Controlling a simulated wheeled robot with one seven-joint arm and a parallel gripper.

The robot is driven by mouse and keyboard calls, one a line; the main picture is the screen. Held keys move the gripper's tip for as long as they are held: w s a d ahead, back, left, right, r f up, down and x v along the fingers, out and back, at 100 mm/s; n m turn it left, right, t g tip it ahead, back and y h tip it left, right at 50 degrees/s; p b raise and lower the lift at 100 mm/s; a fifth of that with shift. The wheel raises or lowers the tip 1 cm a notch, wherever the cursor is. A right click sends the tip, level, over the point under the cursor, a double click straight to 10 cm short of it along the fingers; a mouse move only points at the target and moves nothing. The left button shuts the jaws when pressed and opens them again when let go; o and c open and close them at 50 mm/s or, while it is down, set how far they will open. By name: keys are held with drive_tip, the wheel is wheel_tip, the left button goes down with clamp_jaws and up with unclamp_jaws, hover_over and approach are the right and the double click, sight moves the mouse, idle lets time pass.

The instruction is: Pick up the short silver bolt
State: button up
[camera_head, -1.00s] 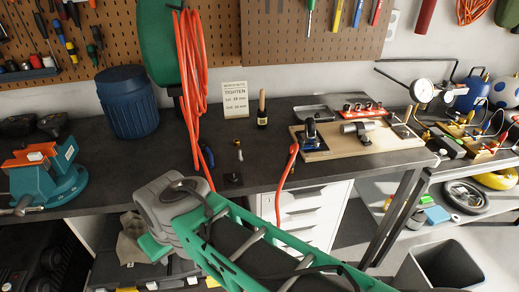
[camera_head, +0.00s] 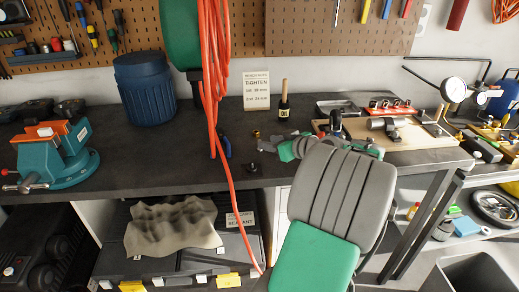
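A small gold-topped piece (camera_head: 256,133) stands on the dark workbench (camera_head: 110,160), in front of the white sign. A small pale grey shape (camera_head: 262,150) shows just in front of it. It is too small to tell whether this is the short silver bolt or a tip of my gripper. My green and grey arm reaches over the bench front from the lower right. Its far end, with my gripper (camera_head: 284,150), points left at bench height, close to the gold-topped piece. The fingers are too small and too covered to tell open from shut.
A small dark part (camera_head: 252,168) lies near the front edge, beside the hanging orange hose (camera_head: 213,90). A wooden board (camera_head: 425,138) with fixtures lies right. A blue bin (camera_head: 146,90) and teal vise (camera_head: 55,160) stand left.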

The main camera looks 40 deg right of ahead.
drive_tip(key=x, duration=0.3)
drive_tip(key=p+x, duration=0.1)
drive_tip(key=x, duration=0.1)
drive_tip(key=shift+w+a+f, duration=0.2)
drive_tip(key=shift+w+f, duration=0.05)
drive_tip(key=shift+f, duration=0.3)
clamp_jaws()
